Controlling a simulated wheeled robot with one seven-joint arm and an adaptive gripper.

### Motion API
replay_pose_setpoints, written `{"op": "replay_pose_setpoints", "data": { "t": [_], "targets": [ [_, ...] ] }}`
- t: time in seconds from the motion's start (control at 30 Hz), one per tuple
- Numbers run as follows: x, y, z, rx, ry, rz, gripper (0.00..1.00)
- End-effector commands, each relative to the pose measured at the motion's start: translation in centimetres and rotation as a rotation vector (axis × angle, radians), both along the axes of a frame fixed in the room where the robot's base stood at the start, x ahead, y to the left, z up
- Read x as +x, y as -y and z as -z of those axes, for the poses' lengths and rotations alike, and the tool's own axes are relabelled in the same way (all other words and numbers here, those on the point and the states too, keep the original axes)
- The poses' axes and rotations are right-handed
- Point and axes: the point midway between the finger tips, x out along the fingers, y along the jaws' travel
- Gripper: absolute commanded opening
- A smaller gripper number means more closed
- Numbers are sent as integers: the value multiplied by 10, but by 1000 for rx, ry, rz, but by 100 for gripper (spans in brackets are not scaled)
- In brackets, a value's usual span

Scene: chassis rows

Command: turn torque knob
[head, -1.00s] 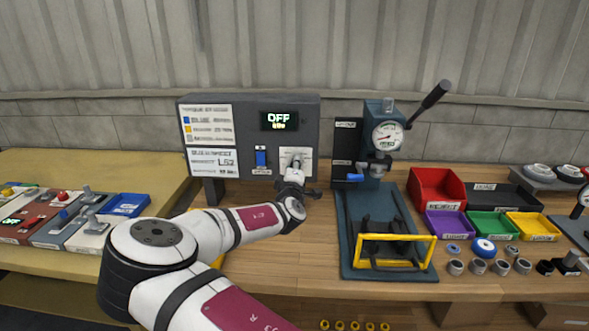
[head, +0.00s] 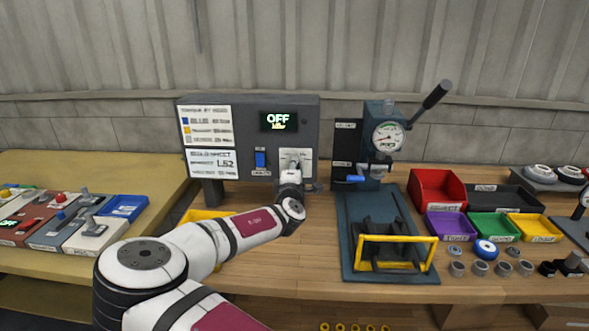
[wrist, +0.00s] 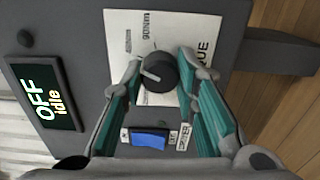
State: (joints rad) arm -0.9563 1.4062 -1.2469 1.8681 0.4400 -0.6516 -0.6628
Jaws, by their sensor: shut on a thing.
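The torque knob (wrist: 158,72) is a dark round knob with a pale pointer line, on a white marked plate (wrist: 205,28) on the grey control panel (head: 300,120). My gripper (wrist: 158,78) has its two teal-padded fingers on either side of the knob and is shut on it. In the head view my gripper (head: 292,168) reaches the panel's plate and hides most of the knob. The pointer line slants toward the left in the wrist view. The panel's display (head: 279,121) reads OFF, with a smaller line below; in the wrist view it reads OFF and Idle.
A blue switch (head: 260,159) sits left of the knob plate. A press (head: 385,145) with a long lever and a yellow guard (head: 395,240) stands to the right. Coloured bins (head: 490,225) lie farther right. The bench in front of the panel is mostly clear.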

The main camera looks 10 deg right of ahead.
Motion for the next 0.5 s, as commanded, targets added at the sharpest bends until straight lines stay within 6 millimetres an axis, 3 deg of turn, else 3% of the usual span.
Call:
{"op": "replay_pose_setpoints", "data": {
  "t": [0.07, 0.1, 0.2, 0.5],
  "targets": [
    [0, 0, 1, 0, -1, -1, 0],
    [0, 0, 1, 0, -1, -1, 30],
    [0, 0, 1, 1, -1, -1, 48],
    [-1, -1, 0, 2, 1, 0, 48]
  ]
}}
